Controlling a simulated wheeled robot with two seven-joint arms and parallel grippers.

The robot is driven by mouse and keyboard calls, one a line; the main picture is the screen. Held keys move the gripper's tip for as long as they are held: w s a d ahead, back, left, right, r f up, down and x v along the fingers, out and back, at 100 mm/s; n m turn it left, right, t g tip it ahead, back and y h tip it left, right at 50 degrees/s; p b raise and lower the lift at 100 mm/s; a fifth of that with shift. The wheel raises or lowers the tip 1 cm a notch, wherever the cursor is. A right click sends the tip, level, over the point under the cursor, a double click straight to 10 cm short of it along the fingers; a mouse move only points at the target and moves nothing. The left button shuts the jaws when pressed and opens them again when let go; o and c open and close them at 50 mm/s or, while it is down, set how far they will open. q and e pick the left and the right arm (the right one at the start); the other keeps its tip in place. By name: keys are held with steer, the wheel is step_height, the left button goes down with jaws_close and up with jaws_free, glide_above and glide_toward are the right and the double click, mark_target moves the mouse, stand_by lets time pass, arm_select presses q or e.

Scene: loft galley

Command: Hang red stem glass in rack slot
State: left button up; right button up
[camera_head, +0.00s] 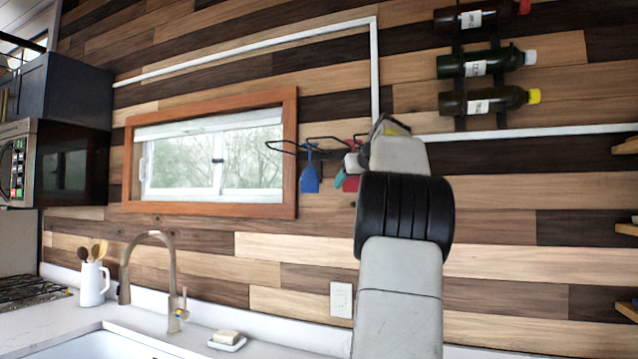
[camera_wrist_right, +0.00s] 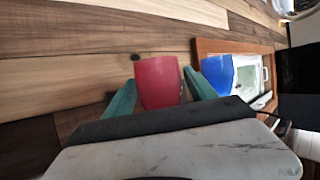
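The red stem glass (camera_wrist_right: 158,82) is between the two teal fingers of my right gripper (camera_wrist_right: 160,78) in the right wrist view. The left finger lies right along its side; whether both fingers press on it I cannot tell. In the head view my right arm rises in front and hides most of the gripper (camera_head: 345,178); only part of the red glass (camera_head: 352,183) shows beside a teal finger. The wire rack (camera_head: 285,146) is on the wall right of the window. The slot at the red glass is hidden. My left gripper is not in view.
A blue glass (camera_head: 309,180) hangs from the rack just left of the red one; it also shows in the right wrist view (camera_wrist_right: 218,76). A wooden window frame (camera_head: 290,150) is close on the left. Wall-mounted bottles (camera_head: 483,101) are at upper right.

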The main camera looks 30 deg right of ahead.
steer(key=shift+o, duration=0.9)
steer(key=v, duration=0.8)
steer(key=s+a+f+n+g+y, duration=0.15)
steer(key=s+a+f, duration=0.25)
steer(key=a+f, duration=0.65)
steer(key=s+a+f+m+g+y, duration=0.1)
steer(key=s+a+f+g+y, duration=0.2)
steer(key=a+f, duration=0.75)
steer(key=s+a+f+n+g, duration=0.2)
steer(key=s+a+f, duration=1.4)
steer(key=f, duration=0.1)
steer(key=shift+s+a+y, duration=0.35)
steer(key=shift+a+y, duration=0.05)
steer(key=shift+y, duration=0.05)
steer(key=shift+g, duration=0.25)
